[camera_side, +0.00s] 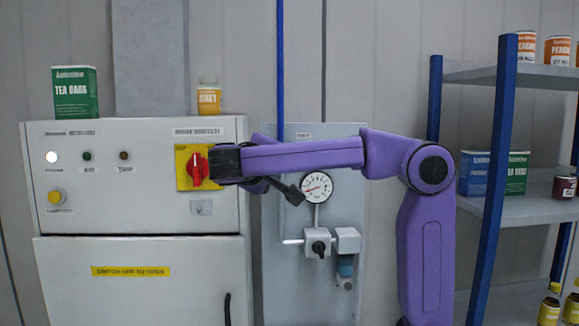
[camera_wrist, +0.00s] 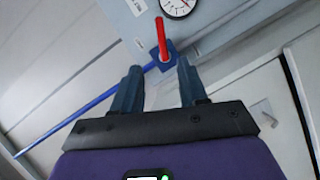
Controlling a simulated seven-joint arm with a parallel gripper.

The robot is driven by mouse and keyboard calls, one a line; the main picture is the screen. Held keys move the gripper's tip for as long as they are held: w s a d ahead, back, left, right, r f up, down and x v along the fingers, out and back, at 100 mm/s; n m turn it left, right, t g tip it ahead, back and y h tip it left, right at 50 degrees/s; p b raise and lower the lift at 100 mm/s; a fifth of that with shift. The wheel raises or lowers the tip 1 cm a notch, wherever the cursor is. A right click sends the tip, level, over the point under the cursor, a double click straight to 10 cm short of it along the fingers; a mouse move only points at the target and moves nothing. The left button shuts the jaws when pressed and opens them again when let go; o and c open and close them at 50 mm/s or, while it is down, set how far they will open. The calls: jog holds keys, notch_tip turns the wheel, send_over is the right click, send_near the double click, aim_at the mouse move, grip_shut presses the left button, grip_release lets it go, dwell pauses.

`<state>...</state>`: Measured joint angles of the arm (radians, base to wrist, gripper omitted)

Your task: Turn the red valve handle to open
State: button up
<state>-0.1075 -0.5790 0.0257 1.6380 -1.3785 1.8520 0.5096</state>
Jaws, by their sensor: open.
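The red valve handle (camera_wrist: 162,38) shows in the wrist view as a straight red lever on a small blue fitting (camera_wrist: 168,58) in the blue pipe. It lies just beyond my fingertips, near the middle of the gap between them. My gripper (camera_wrist: 160,70) is open, with its two dark blue fingers apart and nothing held. I cannot tell whether a finger touches the fitting. In the side view my purple arm reaches left across the grey panel (camera_side: 350,275), and the red handle is hidden there.
A pressure gauge (camera_side: 318,187) and a regulator with a black knob (camera_side: 318,247) are on the panel. Left is a cabinet (camera_side: 100,205) with a red rotary switch (camera_side: 197,169) on a yellow plate. Shelves (camera_side: 510,76) with goods stand on the right.

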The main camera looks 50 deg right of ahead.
jog(key=w+m+g, duration=0.1)
jog(key=w+a+r+m+g, duration=0.1)
jog(key=w+g, duration=0.1)
jog(key=w+a+r+m+g, duration=0.1)
jog(key=w+g, duration=0.1)
jog(key=shift+a, duration=0.15)
jog(key=x, duration=1.7)
jog(key=shift+s+d+f, duration=0.2)
jog(key=shift+s+f, duration=0.05)
grip_shut()
